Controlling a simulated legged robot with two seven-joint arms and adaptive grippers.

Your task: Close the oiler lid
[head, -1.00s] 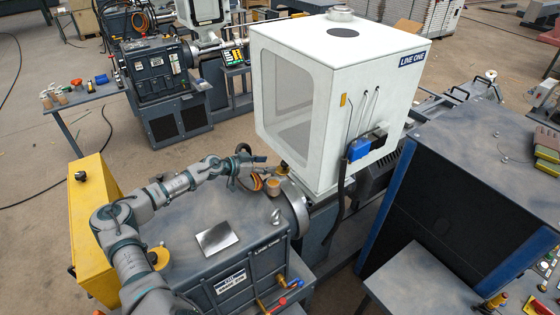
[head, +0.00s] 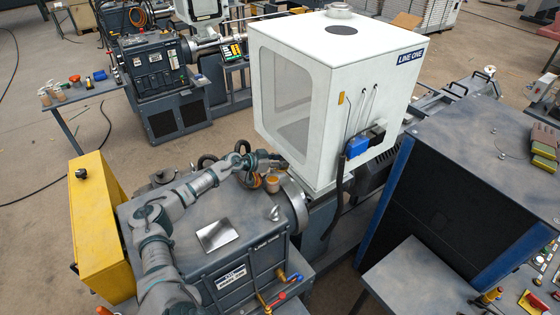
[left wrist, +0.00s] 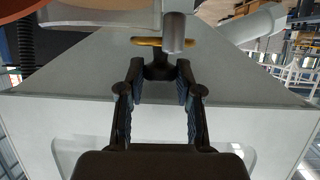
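A small amber cup-like part, apparently the oiler (head: 272,184), stands on the far right end of the dark machine housing in the head view. It is too small there to tell how its lid stands. My left gripper (head: 278,160) is just above and behind it, apart from it as far as I can see. In the left wrist view the left gripper (left wrist: 160,78) has its two fingers spread, with nothing clearly held between them. A yellow oval part (left wrist: 148,41) and a grey cylinder (left wrist: 173,32) show beyond the fingertips. My right gripper is not in view.
The white LINE ONE cabinet (head: 350,90) stands close to the right of the left gripper. A round metal flange (head: 294,205) is beside the oiler. A metal plate (head: 217,234) lies on the housing top (head: 190,245). Dark and orange hoses are behind the gripper.

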